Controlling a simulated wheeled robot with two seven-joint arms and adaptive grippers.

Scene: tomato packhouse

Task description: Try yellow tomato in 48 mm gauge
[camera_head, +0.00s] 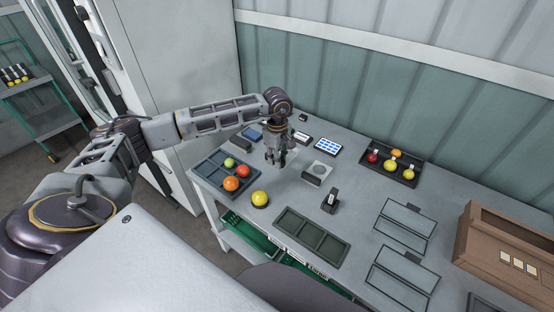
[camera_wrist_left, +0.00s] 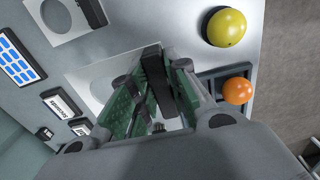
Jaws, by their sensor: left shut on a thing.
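The yellow tomato (camera_head: 260,199) rests on the table, to the front left of my left gripper; it also shows in the left wrist view (camera_wrist_left: 226,27). My left gripper (camera_head: 276,160) points down over the table. In the left wrist view its fingers (camera_wrist_left: 157,100) are shut on a dark upright block (camera_wrist_left: 153,70), which looks like a gauge handle. A pale plate (camera_wrist_left: 90,85) shows beside it, partly hidden by the fingers. Another gauge (camera_head: 320,168) with a round opening and dark block lies to the right. I cannot read which is 48 mm. My right gripper is not in view.
A dark divided tray (camera_head: 207,172) with green, red and orange tomatoes stands at the left. An empty dark tray (camera_head: 312,238) lies in front. A dark tray (camera_head: 411,178) with several tomatoes, a blue-marked panel (camera_head: 328,148) and a brown box (camera_head: 505,245) are farther right.

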